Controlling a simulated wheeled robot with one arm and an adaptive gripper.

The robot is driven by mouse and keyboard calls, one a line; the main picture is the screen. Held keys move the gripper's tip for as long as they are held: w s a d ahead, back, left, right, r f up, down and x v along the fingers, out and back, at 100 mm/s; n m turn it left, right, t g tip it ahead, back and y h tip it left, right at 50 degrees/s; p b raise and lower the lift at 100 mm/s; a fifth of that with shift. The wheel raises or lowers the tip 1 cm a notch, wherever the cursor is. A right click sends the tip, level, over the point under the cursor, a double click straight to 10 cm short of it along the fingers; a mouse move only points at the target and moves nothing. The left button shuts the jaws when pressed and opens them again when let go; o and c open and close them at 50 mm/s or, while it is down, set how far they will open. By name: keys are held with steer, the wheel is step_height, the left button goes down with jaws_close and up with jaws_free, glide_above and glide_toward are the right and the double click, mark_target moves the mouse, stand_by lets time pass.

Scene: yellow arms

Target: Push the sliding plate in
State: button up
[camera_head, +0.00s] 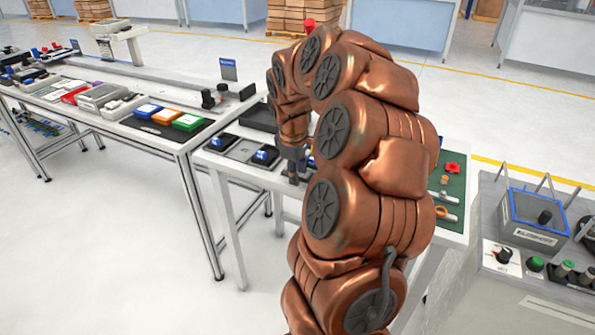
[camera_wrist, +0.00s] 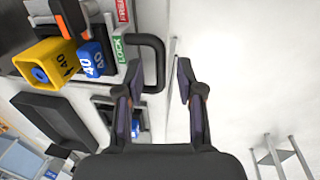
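The plate-like fixture with a black U-shaped handle (camera_wrist: 158,58) shows at the upper left of the wrist view. A green LOCK label (camera_wrist: 118,48) and a red label (camera_wrist: 123,10) lie along its edge beside the handle. I cannot tell how far the plate is slid. My gripper (camera_wrist: 159,75) is open, its two fingers apart, with the handle's outer bar showing between the fingertips. I cannot tell whether they touch it. In the head view my gripper (camera_head: 293,168) is low over the workbench, and my copper arm hides the fixture there.
A yellow block (camera_wrist: 45,65) and a blue block (camera_wrist: 92,62), both marked 40, stand left of the handle. In the head view, a long table (camera_head: 155,143) with coloured boxes is at left, and a control panel (camera_head: 535,262) at right. Clear floor lies in front.

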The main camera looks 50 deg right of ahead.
steer(key=shift+f, duration=0.2)
jaws_close()
stand_by(0.6)
